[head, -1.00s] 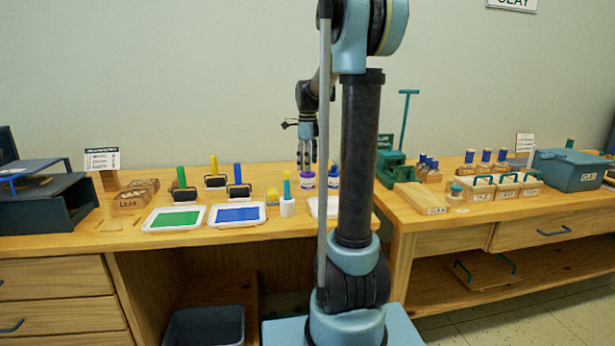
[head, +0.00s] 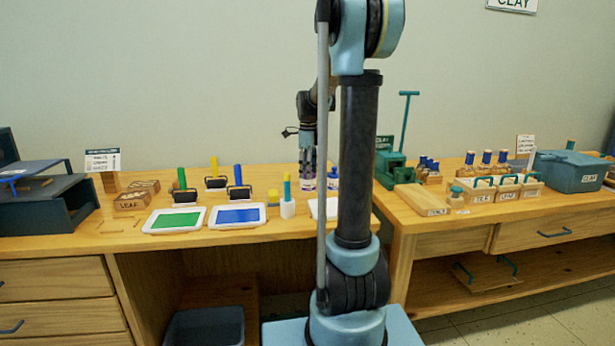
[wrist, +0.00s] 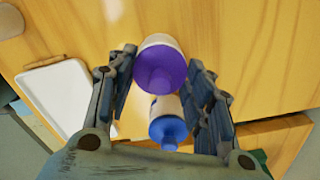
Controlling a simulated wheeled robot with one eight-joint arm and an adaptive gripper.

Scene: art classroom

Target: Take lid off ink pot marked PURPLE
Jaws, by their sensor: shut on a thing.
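The purple-lidded ink pot (head: 307,185) stands on the table, mostly hidden under my gripper in the head view. In the wrist view its purple lid (wrist: 160,66) sits on the white pot body (wrist: 160,41). My gripper (wrist: 163,72) points down over it, with a finger on each side, shut on the lid. In the head view my gripper (head: 307,167) is at the top of the pot. The pot's marking cannot be read in these frames.
A blue-lidded pot (wrist: 168,128) stands close beside it. A white tray (wrist: 68,98) lies nearby. Green (head: 174,220) and blue (head: 237,215) ink trays, rollers and a white bottle (head: 287,207) stand to the left.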

